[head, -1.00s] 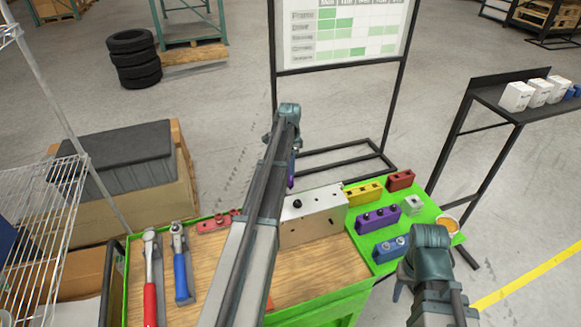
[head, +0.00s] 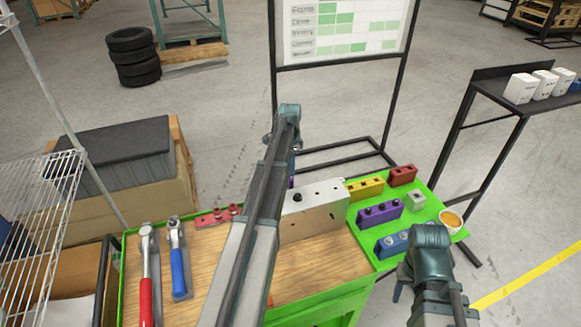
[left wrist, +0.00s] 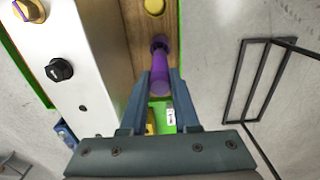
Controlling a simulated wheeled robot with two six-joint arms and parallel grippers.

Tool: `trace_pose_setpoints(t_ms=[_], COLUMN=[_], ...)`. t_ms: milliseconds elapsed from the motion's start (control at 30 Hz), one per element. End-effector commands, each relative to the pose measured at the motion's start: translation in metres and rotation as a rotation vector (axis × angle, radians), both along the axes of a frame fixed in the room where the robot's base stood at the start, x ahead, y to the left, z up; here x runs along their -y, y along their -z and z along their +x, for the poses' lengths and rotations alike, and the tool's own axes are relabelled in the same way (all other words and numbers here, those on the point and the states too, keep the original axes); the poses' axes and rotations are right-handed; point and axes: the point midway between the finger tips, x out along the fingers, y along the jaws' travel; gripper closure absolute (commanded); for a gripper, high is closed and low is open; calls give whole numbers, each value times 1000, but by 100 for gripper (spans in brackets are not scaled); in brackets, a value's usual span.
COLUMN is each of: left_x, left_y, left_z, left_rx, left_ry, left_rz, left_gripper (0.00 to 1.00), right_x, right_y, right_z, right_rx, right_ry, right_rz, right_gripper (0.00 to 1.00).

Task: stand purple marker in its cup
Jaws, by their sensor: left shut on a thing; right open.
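The purple marker (left wrist: 163,72) shows in the left wrist view between the fingers of my left gripper (left wrist: 160,88), which is shut on it. Its far end meets a dark round piece (left wrist: 160,43) by a tan surface; I cannot tell whether they touch or whether that piece is a cup. In the head view my left arm hides most of this gripper, and only a sliver of purple (head: 291,183) shows behind the silver block (head: 325,195). My right gripper (head: 403,279) is open, low at the right, partly hidden by its wrist.
The silver block has a black knob on top. Two ratchets lie at left on the wood top (head: 205,255).

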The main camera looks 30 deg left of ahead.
Motion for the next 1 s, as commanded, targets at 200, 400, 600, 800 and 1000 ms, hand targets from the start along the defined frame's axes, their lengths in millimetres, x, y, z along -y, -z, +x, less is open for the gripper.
trace_pose_setpoints(t_ms=[200, 400, 600, 800, 1000], left_x=[0, 0, 0, 0, 0], left_y=[2, 10, 20, 30, 39], left_z=[0, 0, 0, 0, 0], left_rx=[0, 0, 0, 0, 0], left_ry=[0, 0, 0, 0, 0], left_rz=[0, 0, 0, 0, 0], left_gripper=[100, 100, 100, 100, 100], right_x=[0, 0, 0, 0, 0], right_y=[2, 10, 20, 30, 39], right_z=[0, 0, 0, 0, 0], right_rx=[0, 0, 0, 0, 0], right_ry=[0, 0, 1, 1, 1], right_rz=[0, 0, 0, 0, 0], right_gripper=[50, 50, 50, 50, 50])
